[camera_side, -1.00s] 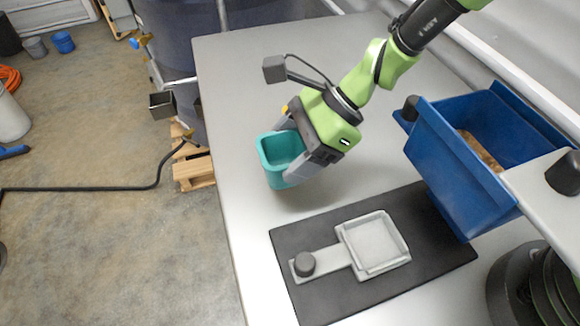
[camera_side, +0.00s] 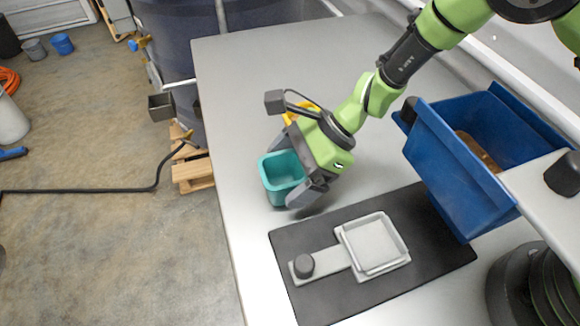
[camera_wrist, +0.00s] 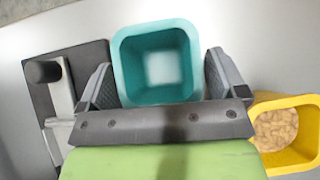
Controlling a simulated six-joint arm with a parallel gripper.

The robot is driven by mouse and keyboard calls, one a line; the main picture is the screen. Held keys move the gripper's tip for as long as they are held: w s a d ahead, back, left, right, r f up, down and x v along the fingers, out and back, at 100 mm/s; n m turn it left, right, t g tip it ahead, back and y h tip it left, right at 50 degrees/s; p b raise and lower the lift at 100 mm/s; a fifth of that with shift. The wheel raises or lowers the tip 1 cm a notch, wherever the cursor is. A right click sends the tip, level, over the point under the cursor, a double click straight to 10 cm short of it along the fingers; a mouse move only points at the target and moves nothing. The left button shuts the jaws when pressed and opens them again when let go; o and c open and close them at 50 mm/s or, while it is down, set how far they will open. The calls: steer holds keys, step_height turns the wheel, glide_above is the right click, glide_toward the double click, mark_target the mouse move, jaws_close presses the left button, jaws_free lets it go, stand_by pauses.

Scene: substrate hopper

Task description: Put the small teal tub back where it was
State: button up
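The small teal tub (camera_side: 282,180) stands upright on the grey table, left of the black mat. In the wrist view the teal tub (camera_wrist: 157,92) looks empty. My gripper (camera_side: 288,172) is low at the tub, with one finger on each side of it. In the wrist view my gripper (camera_wrist: 158,62) has its fingers spread, with small gaps to the tub walls, so it is open. The tub's underside and part of its far side are hidden.
A scale with a pale square pan (camera_side: 374,243) sits on the black mat (camera_side: 430,255). A blue hopper (camera_side: 452,165) with tan material stands at the right. A yellow tub (camera_wrist: 304,148) of tan pellets is near my gripper. The table's left edge is close.

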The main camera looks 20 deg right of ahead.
steer(key=shift+r, duration=0.25)
steer(key=v, duration=0.7)
steer(key=shift+d, duration=0.15)
steer(key=shift+r, duration=0.2)
